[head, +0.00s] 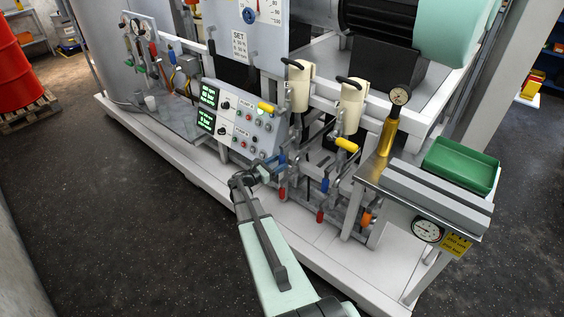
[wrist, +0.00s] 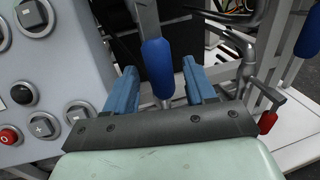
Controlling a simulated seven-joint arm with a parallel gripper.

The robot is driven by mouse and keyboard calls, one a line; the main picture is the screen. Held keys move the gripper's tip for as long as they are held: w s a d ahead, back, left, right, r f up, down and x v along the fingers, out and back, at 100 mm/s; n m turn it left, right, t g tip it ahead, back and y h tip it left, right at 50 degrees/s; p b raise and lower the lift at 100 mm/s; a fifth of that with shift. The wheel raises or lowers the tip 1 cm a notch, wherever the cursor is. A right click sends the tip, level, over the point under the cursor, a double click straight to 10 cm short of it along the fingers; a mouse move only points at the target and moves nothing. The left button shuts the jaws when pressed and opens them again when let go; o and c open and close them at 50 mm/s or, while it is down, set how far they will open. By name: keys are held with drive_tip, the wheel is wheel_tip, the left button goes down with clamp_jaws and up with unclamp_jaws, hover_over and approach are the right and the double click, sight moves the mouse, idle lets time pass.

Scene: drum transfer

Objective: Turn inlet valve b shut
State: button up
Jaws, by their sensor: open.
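My gripper (head: 274,165) is open beside the control panel, at the near side of the pipework. In the wrist view, a blue-sleeved valve handle (wrist: 157,66) stands between its two blue fingers, with gaps on both sides. The fingers are not closed on it. A second blue handle (head: 325,184) hangs further right in the head view, and one also shows at the right edge of the wrist view (wrist: 308,40). I see no readable label telling which is inlet valve b. The valve body behind the gripper is partly hidden.
The control panel (head: 238,123) with buttons is close on the left. A red handle (wrist: 267,122) is right of the gripper. The floor in front is clear.

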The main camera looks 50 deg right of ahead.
drive_tip(key=shift+s+d, duration=0.25)
drive_tip(key=shift+d, duration=0.95)
drive_tip(key=shift+c, duration=0.5)
clamp_jaws()
